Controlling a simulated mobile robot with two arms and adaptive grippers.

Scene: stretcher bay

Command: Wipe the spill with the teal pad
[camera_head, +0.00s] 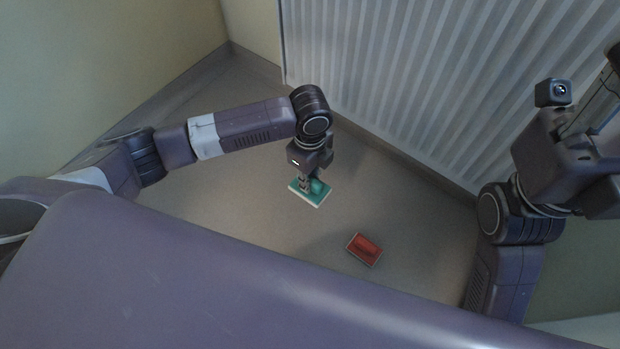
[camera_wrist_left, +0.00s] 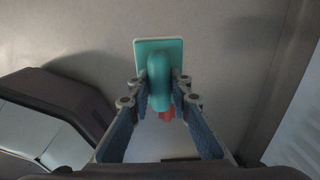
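The teal pad (camera_head: 318,189) has a pale underside and a rounded teal handle on top. My left gripper (camera_head: 310,180) is over it, with its fingers at the handle. In the left wrist view the two fingers stand on either side of the pad's handle (camera_wrist_left: 159,80) and appear closed on it. The pad seems held over the grey surface; I cannot tell if it touches. No spill can be made out in either view. My right gripper (camera_head: 604,100) is only partly in view at the upper right, and its opening cannot be made out.
A red pad-like block (camera_head: 365,249) lies on the grey surface (camera_head: 250,200), right of and nearer than the teal pad. A ribbed pale panel (camera_head: 430,80) rises behind, and a yellowish wall (camera_head: 100,60) stands at left. The grey surface around both pads is clear.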

